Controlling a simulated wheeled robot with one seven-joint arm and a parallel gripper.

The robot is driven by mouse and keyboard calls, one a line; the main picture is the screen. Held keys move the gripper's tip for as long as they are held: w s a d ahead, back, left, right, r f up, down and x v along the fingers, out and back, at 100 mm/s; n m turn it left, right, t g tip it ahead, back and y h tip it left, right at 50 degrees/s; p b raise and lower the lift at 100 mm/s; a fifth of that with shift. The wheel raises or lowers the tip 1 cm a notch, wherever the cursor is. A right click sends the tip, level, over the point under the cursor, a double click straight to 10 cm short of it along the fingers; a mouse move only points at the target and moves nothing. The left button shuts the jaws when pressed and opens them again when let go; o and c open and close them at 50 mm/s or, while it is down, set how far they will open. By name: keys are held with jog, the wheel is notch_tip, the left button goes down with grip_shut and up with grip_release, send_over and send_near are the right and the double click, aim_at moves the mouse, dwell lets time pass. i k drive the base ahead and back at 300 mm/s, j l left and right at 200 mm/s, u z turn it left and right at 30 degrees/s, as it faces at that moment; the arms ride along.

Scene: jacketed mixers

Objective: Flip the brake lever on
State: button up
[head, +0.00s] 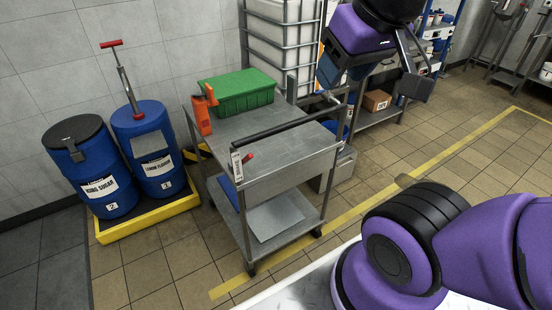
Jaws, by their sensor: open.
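A grey metal cart (285,149) stands in the middle of the head view. At its near left corner is a small upright white plate (237,166) with dark marking. A short lever with a red tip (248,157) sticks out beside the plate, just under the left end of the cart's black push bar (290,127). The lever is small, so its exact setting is hard to read. My gripper (375,83) is open and raised, to the right of the cart and well apart from the lever.
A green crate (238,102) and an orange tool (203,112) are on the cart top. Two blue drums (146,160) stand on a yellow pallet (150,219) at left. A caged white tank (280,42) and a shelf are behind. Tiled floor in front of the cart is clear.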

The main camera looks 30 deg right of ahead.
aim_at(250, 156)
jog(key=i+l, duration=0.1)
jog(key=i, duration=0.35)
jog(key=i+l, duration=0.1)
jog(key=i, duration=0.3)
jog(key=u, duration=0.05)
